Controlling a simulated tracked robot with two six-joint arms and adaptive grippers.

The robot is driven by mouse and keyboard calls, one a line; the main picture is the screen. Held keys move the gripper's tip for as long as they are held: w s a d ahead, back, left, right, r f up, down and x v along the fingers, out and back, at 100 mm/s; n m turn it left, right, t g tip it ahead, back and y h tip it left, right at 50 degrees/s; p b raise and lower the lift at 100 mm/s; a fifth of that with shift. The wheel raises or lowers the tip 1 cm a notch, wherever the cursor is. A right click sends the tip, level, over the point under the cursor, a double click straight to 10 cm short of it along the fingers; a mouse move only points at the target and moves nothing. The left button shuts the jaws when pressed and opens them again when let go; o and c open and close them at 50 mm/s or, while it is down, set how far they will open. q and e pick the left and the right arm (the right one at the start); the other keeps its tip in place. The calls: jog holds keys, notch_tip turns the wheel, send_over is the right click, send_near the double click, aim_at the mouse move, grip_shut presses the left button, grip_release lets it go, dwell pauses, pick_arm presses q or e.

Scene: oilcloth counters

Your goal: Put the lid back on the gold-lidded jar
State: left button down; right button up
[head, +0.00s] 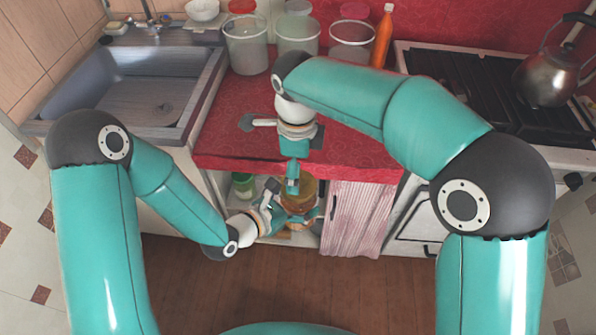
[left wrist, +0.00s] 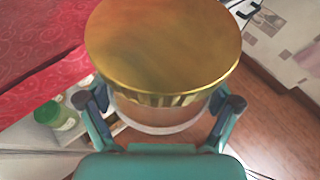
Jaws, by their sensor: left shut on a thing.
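The gold lid (left wrist: 165,45) fills the top of the left wrist view, its flat top bare. It covers the top of the jar (left wrist: 160,113), whose pale body shows below the lid's edge; whether it is fully seated I cannot tell. My left gripper (left wrist: 160,102) is shut on the jar, one finger on each side. In the head view the gold lid (head: 308,187) shows in front of the counter, with my left gripper (head: 288,216) at it. My right gripper (head: 292,184) points down and overlaps the lid in the head view; its finger gap is unclear.
The red counter (head: 225,143) lies behind. Below it, an open shelf holds a green-lidded jar (head: 243,186), beside a striped curtain (head: 358,220). Clear containers (head: 247,48) and an orange bottle (head: 383,38) stand at the back. A sink (head: 140,95) is left, a stove (head: 480,95) right.

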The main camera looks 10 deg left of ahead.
dwell(0.3)
jog(key=n, duration=0.4)
jog(key=shift+w+d+r+n, duration=0.1)
jog(key=shift+r+n, duration=0.15)
jog(key=shift+n, duration=0.15)
jog(key=n, duration=0.4)
jog(key=shift+r, duration=0.15)
jog(key=n, duration=0.6)
jog(key=shift+d+r+n, duration=0.15)
jog(key=shift+r+n, duration=0.15)
jog(key=shift+n, duration=0.1)
jog(key=n, duration=0.4)
jog(key=shift+d+r, duration=0.1)
jog(key=shift+r, duration=0.1)
jog(key=n, duration=0.7)
jog(key=shift+w+d+r, duration=0.1)
jog(key=shift+r, duration=0.2)
jog(key=n, duration=0.4)
jog(key=shift+r, duration=0.15)
jog(key=n, duration=0.6)
jog(key=shift+a+r, duration=0.1)
jog(key=shift+a, duration=0.1)
jog(key=n, duration=0.5)
jog(key=shift+a, duration=0.2)
